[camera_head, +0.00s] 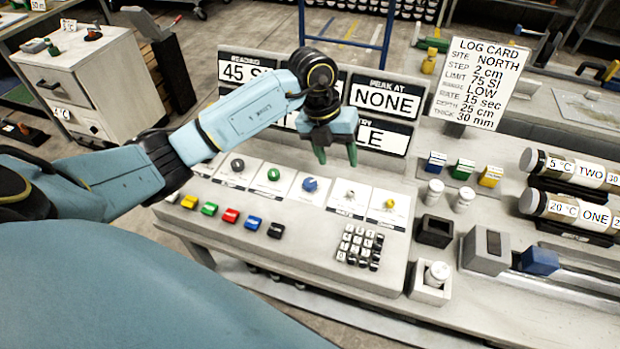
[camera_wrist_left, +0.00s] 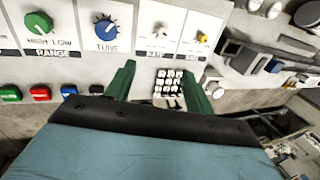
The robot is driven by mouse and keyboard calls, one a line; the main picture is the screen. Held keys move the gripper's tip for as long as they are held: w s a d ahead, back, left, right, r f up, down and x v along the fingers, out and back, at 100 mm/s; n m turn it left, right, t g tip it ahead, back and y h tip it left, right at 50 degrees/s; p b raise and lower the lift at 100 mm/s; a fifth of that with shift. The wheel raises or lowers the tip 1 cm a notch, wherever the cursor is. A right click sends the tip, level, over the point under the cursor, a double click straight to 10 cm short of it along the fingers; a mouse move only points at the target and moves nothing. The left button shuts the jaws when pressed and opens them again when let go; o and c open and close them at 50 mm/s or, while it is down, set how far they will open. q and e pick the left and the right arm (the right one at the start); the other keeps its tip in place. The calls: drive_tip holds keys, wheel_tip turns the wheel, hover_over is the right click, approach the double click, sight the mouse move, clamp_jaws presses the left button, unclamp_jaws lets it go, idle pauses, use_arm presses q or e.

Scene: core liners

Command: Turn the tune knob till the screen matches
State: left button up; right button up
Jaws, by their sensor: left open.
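The blue tune knob (camera_head: 310,185) sits on a white plate of the sloped console, between a green knob and a white one. In the left wrist view the tune knob (camera_wrist_left: 106,28) shows above the label TUNE, up and left of the fingers. My left gripper (camera_head: 336,157) is open and empty, above the panel and apart from the knob; its green fingers (camera_wrist_left: 160,75) also show in the wrist view. The screens behind read 45 SI (camera_head: 243,72) and PEAK AT NONE (camera_head: 384,99). A lower screen (camera_head: 385,135) is partly hidden by my arm.
A log card (camera_head: 482,85) stands at the back right. The green range knob (camera_head: 273,174), a grey knob (camera_head: 237,165), coloured buttons (camera_head: 231,215) and a keypad (camera_head: 359,247) share the console. Labelled cores (camera_head: 568,210) lie at the right.

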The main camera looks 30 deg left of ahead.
sight(310, 182)
use_arm(q)
drive_tip(key=a+n+g+y, duration=0.1)
drive_tip(key=a+y, duration=0.2)
drive_tip(key=a, duration=0.3)
drive_tip(key=f, duration=1.2)
drive_tip(key=shift+s+a+f, duration=0.1)
drive_tip(key=shift+a, duration=0.1)
drive_tip(key=c, duration=1)
